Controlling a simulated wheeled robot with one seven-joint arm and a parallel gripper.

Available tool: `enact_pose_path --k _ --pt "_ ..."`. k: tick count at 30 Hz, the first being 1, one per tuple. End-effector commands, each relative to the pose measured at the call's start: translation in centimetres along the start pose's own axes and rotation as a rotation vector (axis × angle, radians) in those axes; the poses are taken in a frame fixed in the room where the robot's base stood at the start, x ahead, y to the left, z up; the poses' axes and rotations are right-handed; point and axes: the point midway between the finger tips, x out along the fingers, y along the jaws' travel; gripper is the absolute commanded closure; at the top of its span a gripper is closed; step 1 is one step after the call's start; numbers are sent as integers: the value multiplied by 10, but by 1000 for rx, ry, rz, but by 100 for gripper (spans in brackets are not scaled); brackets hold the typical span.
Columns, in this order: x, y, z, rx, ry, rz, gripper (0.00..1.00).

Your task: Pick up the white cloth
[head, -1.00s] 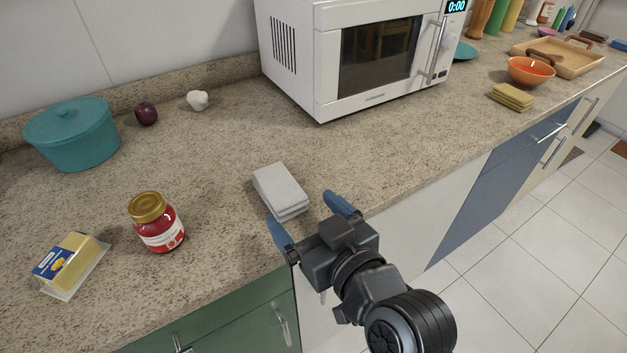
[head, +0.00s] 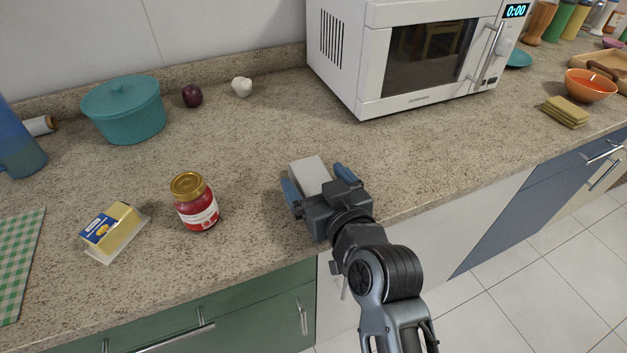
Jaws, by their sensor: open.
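The white cloth (head: 309,174) lies folded on the speckled countertop, near its front edge. My gripper (head: 316,181) is open, with one blue finger to the left of the cloth and the other to its right. The gripper's body hides the near part of the cloth. I cannot tell whether the fingers touch it.
A red jar with a gold lid (head: 194,203) and a butter block (head: 114,229) stand to the left. A white microwave (head: 340,62) stands behind. A teal pot (head: 124,110), an onion (head: 192,96) and garlic (head: 242,87) are farther back. The counter behind the cloth is clear.

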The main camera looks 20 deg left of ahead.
Motion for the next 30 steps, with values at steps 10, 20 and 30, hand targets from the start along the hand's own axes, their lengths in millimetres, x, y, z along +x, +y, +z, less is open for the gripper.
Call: enact_pose_path --k 10,20,30 --pt "0 0 0 0 0 0 34" --pt "0 0 0 0 0 0 62" --pt "-2 0 -7 -1 1 0 62"
